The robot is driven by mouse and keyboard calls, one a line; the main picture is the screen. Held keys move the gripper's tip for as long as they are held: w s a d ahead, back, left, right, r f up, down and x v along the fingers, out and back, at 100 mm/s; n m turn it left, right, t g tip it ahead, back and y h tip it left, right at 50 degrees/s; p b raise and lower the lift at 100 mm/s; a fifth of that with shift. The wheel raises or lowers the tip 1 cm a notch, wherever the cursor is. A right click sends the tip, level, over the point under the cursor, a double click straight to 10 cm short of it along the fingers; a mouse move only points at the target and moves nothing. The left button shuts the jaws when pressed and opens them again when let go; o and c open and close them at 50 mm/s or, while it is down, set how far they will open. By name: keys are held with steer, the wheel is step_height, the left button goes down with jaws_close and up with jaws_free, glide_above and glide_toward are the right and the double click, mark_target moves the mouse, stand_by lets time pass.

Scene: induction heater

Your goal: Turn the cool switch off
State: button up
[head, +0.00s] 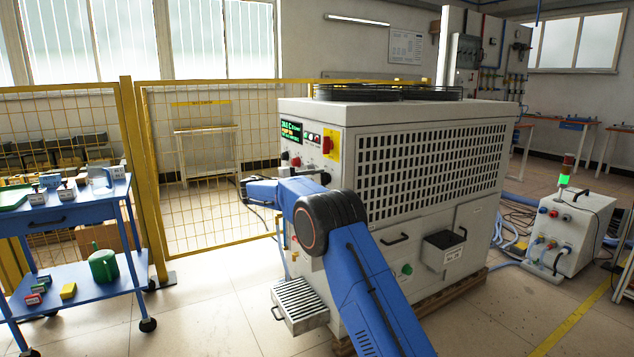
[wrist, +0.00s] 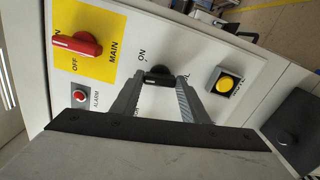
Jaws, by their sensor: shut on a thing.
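The cool switch is a black rotary knob (wrist: 158,72) on the white panel in the wrist view, with "ON" printed to its upper left. The rest of its lettering is hidden by my fingers. My gripper (wrist: 157,81) is shut on this knob, one grey finger on each side. In the head view my blue arm reaches up to the left face of the large white chiller cabinet (head: 460,215). I cannot make out the knob there.
In the wrist view a red main switch (wrist: 78,43) on a yellow plate, a red alarm button (wrist: 80,96) and a yellow button (wrist: 225,85) are close by. A blue trolley (head: 62,215) and yellow mesh fence (head: 200,240) stand left of the cabinet.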

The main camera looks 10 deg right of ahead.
steer(key=o, duration=1.1)
steer(key=shift+c, duration=0.2)
steer(key=shift+a, duration=0.15)
steer(key=v, duration=1.7)
steer(key=shift+a, duration=0.1)
